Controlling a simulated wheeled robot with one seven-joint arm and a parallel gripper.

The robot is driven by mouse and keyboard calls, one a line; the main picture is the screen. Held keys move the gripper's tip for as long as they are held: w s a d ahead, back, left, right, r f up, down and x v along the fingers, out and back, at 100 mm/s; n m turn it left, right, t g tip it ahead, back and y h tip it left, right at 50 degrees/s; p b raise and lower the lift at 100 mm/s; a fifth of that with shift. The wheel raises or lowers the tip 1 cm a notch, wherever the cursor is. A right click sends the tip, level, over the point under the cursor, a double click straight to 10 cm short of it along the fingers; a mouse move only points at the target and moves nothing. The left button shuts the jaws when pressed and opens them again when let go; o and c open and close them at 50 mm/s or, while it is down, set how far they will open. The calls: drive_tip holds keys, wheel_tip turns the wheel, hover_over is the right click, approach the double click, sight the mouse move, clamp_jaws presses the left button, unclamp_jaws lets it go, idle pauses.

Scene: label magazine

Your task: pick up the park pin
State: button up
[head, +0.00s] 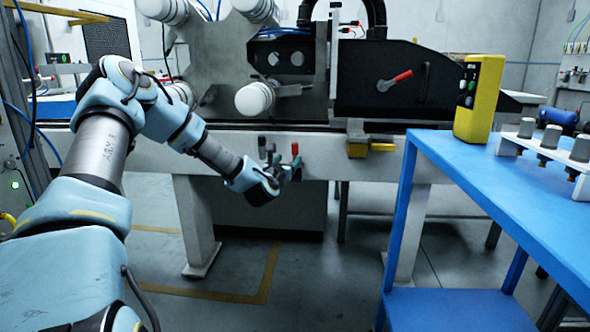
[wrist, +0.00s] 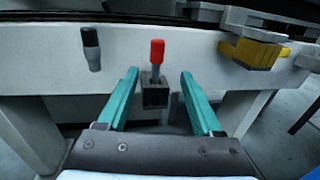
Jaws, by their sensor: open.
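The pin with a red cap, which appears to be the park pin, stands upright in a small dark square holder at the front of the white beam. In the wrist view the red cap (wrist: 157,50) is between and just beyond my two green fingers. My gripper (wrist: 159,74) is open, with a finger on either side and clear gaps to the pin. In the head view the red cap (head: 295,149) shows just past my gripper (head: 286,167), partly hidden by the fingers. The holder (wrist: 155,92) shows between the fingers.
A yellow block (wrist: 254,52) is on the beam to the right. A blue table (head: 480,190) with a yellow device (head: 478,98) and a white rack stands at the right.

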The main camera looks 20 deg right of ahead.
sight(294, 152)
drive_tip(key=x, duration=0.6)
drive_tip(key=shift+x, duration=2.4)
drive_tip(key=shift+w+a, duration=0.1)
drive_tip(key=shift+a, duration=0.1)
clamp_jaws()
